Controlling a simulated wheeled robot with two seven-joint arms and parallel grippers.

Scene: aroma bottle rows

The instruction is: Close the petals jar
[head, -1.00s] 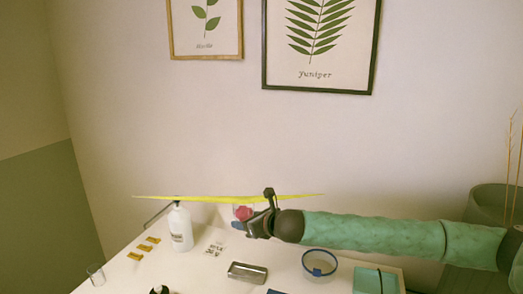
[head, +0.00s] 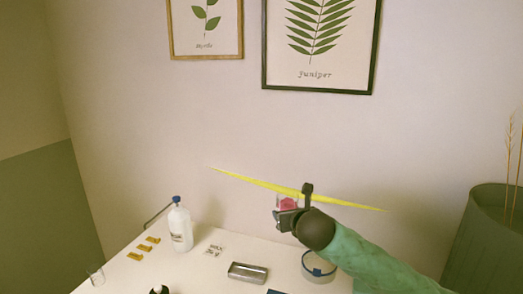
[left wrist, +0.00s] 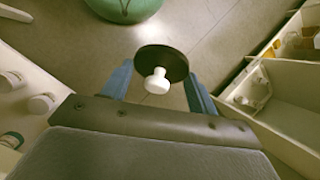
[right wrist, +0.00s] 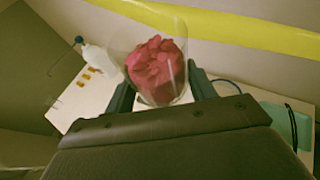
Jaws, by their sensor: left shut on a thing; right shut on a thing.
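The petals jar is a clear glass jar (right wrist: 158,55) full of red-pink petals, with no lid visible on it. My right gripper (right wrist: 160,92) is shut around its sides. In the head view the jar (head: 288,203) is held up in front of the wall, partly hidden by my right gripper (head: 284,216). My left gripper (left wrist: 158,84) is shut on a round dark lid (left wrist: 172,58) with a white knob. It is above the floor in the left wrist view, apart from the jar. My left gripper is outside the head view.
A long yellow strip (head: 250,180) crosses by my right gripper. The white table holds a white bottle (head: 180,230), amber packets (head: 145,247), a metal tin (head: 248,273) and a blue-rimmed bowl (head: 319,270). White shelving (left wrist: 285,125) stands right in the left wrist view.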

